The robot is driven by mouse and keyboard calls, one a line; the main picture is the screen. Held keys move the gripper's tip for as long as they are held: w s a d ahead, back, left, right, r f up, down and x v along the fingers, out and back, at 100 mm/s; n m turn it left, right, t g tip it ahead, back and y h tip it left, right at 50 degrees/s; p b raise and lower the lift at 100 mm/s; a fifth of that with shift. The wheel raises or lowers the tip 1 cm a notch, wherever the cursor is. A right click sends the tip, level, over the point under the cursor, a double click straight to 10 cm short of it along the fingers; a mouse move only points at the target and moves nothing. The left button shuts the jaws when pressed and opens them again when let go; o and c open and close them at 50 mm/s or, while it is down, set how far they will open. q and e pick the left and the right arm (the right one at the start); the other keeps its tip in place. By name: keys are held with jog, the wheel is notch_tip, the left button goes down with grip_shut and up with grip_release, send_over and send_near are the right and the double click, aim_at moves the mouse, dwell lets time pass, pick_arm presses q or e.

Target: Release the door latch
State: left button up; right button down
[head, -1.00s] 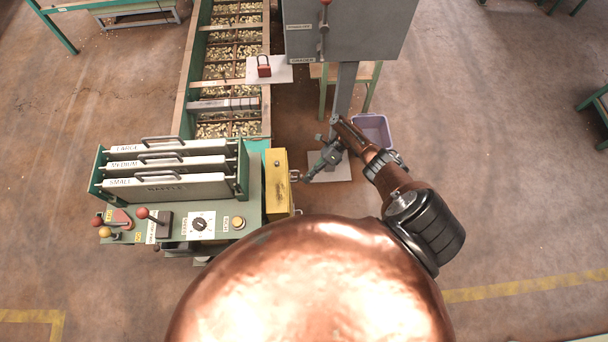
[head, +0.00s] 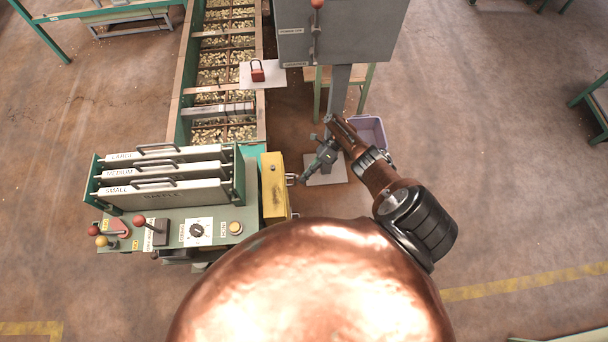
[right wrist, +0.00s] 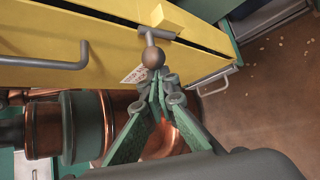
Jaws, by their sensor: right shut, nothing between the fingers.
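The yellow cabinet (head: 273,188) stands at the right end of the control panel. In the right wrist view its yellow door (right wrist: 105,62) fills the top left, with a dark gap along its upper edge. A short grey lever with a round brownish knob (right wrist: 153,57), which looks like the latch, sticks out beside a yellow block (right wrist: 180,18). My right gripper (head: 304,180) is just right of the cabinet, shut and empty. In the right wrist view its fingertips (right wrist: 163,84) are just below the knob; I cannot tell whether they touch. My left gripper is out of view.
A grey power box (head: 345,35) on a post is behind; a lilac bin (head: 372,130) sits on the floor.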

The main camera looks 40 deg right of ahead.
jog(key=shift+w, duration=0.15)
dwell(0.7)
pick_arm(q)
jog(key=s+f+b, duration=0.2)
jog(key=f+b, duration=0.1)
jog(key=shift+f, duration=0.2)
pick_arm(e)
jog(key=s+d+r, duration=0.1)
jog(key=s+d, duration=0.1)
jog(key=d, duration=0.7)
jog(key=shift+r, duration=0.25)
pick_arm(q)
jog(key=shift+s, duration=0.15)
pick_arm(e)
jog(key=shift+d, duration=0.1)
